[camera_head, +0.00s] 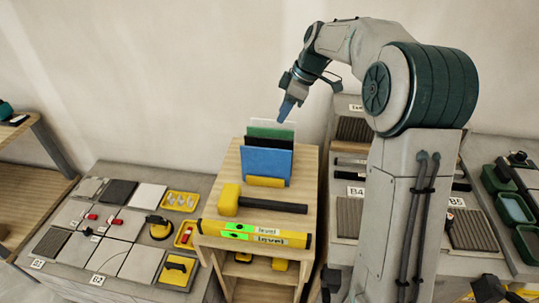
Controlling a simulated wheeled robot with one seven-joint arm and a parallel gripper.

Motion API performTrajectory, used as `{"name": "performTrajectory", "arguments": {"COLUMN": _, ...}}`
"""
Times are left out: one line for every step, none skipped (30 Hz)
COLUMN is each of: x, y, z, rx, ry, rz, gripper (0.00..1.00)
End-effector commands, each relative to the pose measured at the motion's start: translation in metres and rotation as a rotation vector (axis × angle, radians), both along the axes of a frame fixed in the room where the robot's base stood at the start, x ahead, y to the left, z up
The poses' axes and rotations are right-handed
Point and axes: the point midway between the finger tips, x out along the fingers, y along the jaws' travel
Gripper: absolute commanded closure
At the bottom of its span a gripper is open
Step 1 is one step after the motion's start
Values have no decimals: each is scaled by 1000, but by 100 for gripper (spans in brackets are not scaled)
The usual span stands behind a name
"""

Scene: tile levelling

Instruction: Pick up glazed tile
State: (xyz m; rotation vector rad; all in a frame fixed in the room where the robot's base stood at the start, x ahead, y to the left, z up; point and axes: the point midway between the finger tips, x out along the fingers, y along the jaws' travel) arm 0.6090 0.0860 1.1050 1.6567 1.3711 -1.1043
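Several coloured panels that look like tiles stand upright in a row on the wooden stand (308,190). The blue tile (266,162) is in front, with a black one behind it, then a green tile (270,133) and a white tile (272,123) at the back. I cannot tell which is the glazed tile. My gripper (287,108) points down near the upper edge of the back tiles, slightly right of their middle. Its fingers show edge-on as one blue wedge, so I cannot tell whether they are open, shut or touching a tile.
A mallet with a yellow head (229,199) and a yellow level (256,234) lie in front of the tiles. A low table at left, marked B1 and B2, holds floor tiles, yellow trays (181,201) and tools. Shelves with dark ribbed tiles (474,229) stand at right.

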Motion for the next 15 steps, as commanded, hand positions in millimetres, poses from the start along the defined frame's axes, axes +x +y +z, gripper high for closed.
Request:
{"name": "performTrajectory", "arguments": {"x": -1, "y": 6, "z": -10, "rx": 0, "ry": 6, "rz": 4, "gripper": 67}}
{"name": "performTrajectory", "arguments": {"x": 0, "y": 8, "z": -16, "rx": 0, "ry": 5, "rz": 3, "gripper": 67}}
{"name": "performTrajectory", "arguments": {"x": 0, "y": 12, "z": -24, "rx": 0, "ry": 6, "rz": 4, "gripper": 67}}
{"name": "performTrajectory", "arguments": {"x": 1, "y": 14, "z": -29, "rx": 0, "ry": 6, "rz": 4, "gripper": 67}}
{"name": "performTrajectory", "arguments": {"x": 1, "y": 16, "z": -34, "rx": 0, "ry": 5, "rz": 3, "gripper": 67}}
{"name": "performTrajectory", "arguments": {"x": 2, "y": 18, "z": -40, "rx": 0, "ry": 5, "rz": 2, "gripper": 67}}
{"name": "performTrajectory", "arguments": {"x": 2, "y": 20, "z": -45, "rx": 0, "ry": 5, "rz": 1, "gripper": 67}}
{"name": "performTrajectory", "arguments": {"x": 3, "y": 21, "z": -49, "rx": 0, "ry": 4, "rz": 1, "gripper": 67}}
{"name": "performTrajectory", "arguments": {"x": 3, "y": 22, "z": -53, "rx": 0, "ry": 5, "rz": 0, "gripper": 67}}
{"name": "performTrajectory", "arguments": {"x": 3, "y": 23, "z": -55, "rx": 0, "ry": 3, "rz": -1, "gripper": 67}}
{"name": "performTrajectory", "arguments": {"x": 4, "y": 23, "z": -57, "rx": -1, "ry": 2, "rz": -1, "gripper": 67}}
{"name": "performTrajectory", "arguments": {"x": 4, "y": 24, "z": -59, "rx": -1, "ry": 1, "rz": -2, "gripper": 67}}
{"name": "performTrajectory", "arguments": {"x": 4, "y": 24, "z": -60, "rx": -1, "ry": 2, "rz": -2, "gripper": 67}}
{"name": "performTrajectory", "arguments": {"x": 4, "y": 25, "z": -62, "rx": -1, "ry": 2, "rz": -2, "gripper": 67}}
{"name": "performTrajectory", "arguments": {"x": 4, "y": 26, "z": -65, "rx": 0, "ry": 4, "rz": -2, "gripper": 67}}
